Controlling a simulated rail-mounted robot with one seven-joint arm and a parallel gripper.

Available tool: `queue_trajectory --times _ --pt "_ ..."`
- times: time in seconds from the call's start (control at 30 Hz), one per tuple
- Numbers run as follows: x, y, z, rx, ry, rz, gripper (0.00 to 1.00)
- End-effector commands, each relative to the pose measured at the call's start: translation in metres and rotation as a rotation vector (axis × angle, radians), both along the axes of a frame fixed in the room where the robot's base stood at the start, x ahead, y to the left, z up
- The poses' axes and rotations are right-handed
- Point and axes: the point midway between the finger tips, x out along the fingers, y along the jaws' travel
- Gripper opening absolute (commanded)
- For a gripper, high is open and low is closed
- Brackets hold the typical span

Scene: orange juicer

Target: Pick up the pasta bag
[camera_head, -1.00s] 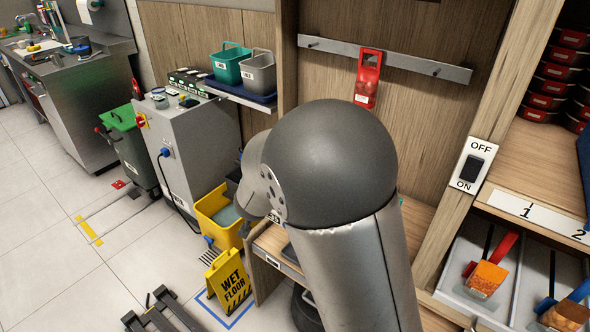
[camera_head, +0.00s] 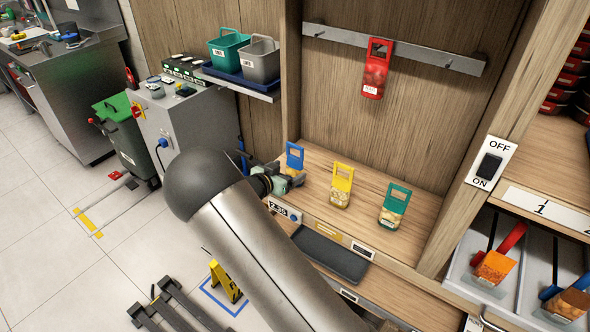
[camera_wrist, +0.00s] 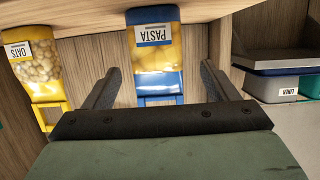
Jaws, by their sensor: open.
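The pasta bag has a blue top with an open handle. In the head view the pasta bag (camera_head: 294,155) stands on the wooden shelf, left of the other bags, its lower part hidden behind my gripper (camera_head: 283,183). In the wrist view the pasta bag (camera_wrist: 156,62) shows its white PASTA label, yellow contents and blue handle. My gripper (camera_wrist: 161,72) is open, one finger on each side of the bag in the picture. I see gaps between both fingers and the bag. Whether the fingertips reach its depth I cannot tell.
A yellow oats bag (camera_wrist: 38,75), also in the head view (camera_head: 341,186), and a green-topped bag (camera_head: 394,206) stand alongside. A red bag (camera_head: 375,70) hangs on a rail above. A dark tray (camera_head: 330,254) lies in front. A grey bin labelled LINER (camera_wrist: 276,86) is at the wrist view's right.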

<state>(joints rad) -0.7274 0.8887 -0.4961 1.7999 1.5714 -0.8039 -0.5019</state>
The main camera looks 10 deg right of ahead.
Motion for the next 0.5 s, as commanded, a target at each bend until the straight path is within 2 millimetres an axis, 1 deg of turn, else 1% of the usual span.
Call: queue_trajectory --times 0.2,0.4,0.5 --pt "0.009 -0.011 -0.004 -0.001 0.001 -0.001 0.8" --pt "0.026 -0.034 -0.012 -0.002 0.001 -0.001 0.8" --pt "0.034 -0.041 -0.016 -0.001 0.001 -0.001 0.8"
